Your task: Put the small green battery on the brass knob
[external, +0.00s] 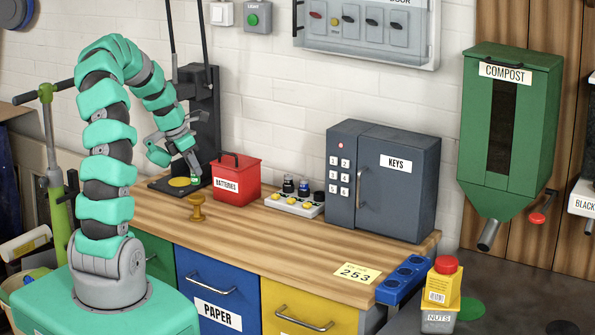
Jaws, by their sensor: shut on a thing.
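My gripper (191,170) is at the back left of the wooden workbench, in front of the dark upright stand. It points down and is shut on the small green battery (195,181), of which only a little shows below the fingertips. The brass knob (197,207) stands upright on the bench, with a wide round top on a narrower stem. My gripper and the battery are above and behind it in the picture, apart from it.
A dark stand (203,110) with a yellow disc (180,182) on its base is behind my gripper. A red batteries box (236,181), a white strip with yellow-topped sockets (294,204) and a grey key safe (398,180) stand to the right. The bench front is mostly clear.

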